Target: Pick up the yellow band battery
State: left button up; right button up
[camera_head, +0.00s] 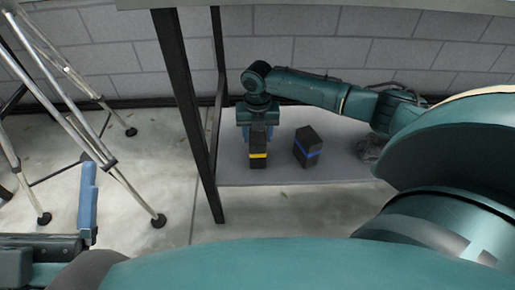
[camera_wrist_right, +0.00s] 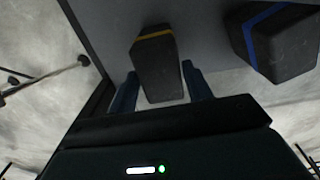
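The yellow band battery (camera_head: 258,160) is a dark block with a yellow stripe, upright on the grey shelf (camera_head: 345,173). My right gripper (camera_head: 257,133) is over it from above. In the right wrist view the battery (camera_wrist_right: 158,75) stands between the two blue fingers, with a finger on each side. The fingers look open, and I see no clear contact with its sides. My left gripper (camera_head: 88,198) shows at the lower left with one blue finger pointing up. Its other finger is not clearly visible, and nothing is seen in it.
A similar dark block with a blue band (camera_head: 307,147) stands just right of the battery. It also shows in the right wrist view (camera_wrist_right: 280,42). A black table leg (camera_head: 190,115) rises at the shelf's left. Metal tripod stands (camera_head: 85,125) are on the floor farther left.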

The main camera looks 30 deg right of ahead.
grip_shut()
dwell(0.3)
jog(key=shift+r, duration=0.1)
